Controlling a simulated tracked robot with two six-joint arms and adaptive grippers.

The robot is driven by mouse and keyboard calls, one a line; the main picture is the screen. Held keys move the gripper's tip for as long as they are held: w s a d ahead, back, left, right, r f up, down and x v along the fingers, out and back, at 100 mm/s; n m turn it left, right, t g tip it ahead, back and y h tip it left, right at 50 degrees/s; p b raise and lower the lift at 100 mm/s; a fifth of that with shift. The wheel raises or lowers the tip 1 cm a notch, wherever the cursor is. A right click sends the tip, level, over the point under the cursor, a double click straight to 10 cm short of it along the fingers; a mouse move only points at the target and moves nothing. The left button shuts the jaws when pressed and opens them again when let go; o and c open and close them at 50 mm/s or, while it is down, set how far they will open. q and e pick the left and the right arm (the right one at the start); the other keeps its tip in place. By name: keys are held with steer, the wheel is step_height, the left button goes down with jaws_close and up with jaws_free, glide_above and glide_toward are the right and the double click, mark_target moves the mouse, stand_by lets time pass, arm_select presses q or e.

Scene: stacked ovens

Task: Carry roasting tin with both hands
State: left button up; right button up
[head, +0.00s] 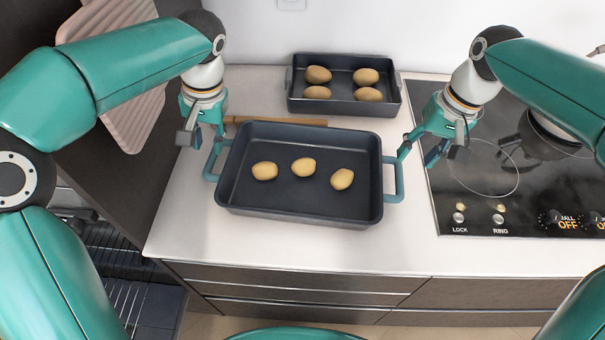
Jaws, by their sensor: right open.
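The dark roasting tin (300,213) is on the white counter, with three potatoes (303,167) spaced across its floor. It has a teal loop handle at its left end (210,162) and another at its right end (398,181). My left gripper (202,136) is just above and behind the left handle, fingers apart and empty. My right gripper (428,153) is by the back of the right handle, fingers apart, one fingertip close to the handle. I cannot tell whether that fingertip touches it.
A smaller dark tin (343,107) with several potatoes stands behind. A wooden stick-like item (277,121) lies between the tins. A black hob (500,190) with a pot (555,130) is at right. A pinkish ribbed panel (128,115) leans at left. The counter in front is clear.

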mark_target(210, 162)
arm_select(q)
steer(key=f, duration=0.3)
steer(key=a+f, duration=0.1)
steer(key=f, duration=0.4)
steer(key=shift+a+f, duration=0.3)
steer(key=shift+a, duration=0.05)
arm_select(e)
steer(key=f, duration=0.3)
steer(key=a+f, duration=0.1)
steer(key=f, duration=0.4)
steer(key=shift+a+f, duration=0.3)
steer(key=shift+a, duration=0.05)
arm_select(q)
steer(key=c, duration=0.5)
arm_select(e)
steer(key=c, duration=0.5)
arm_select(q)
jaws_close()
arm_select(e)
jaws_close()
arm_select(q)
steer(key=shift+w+r, duration=0.1)
arm_select(e)
steer(key=shift+w, duration=0.1)
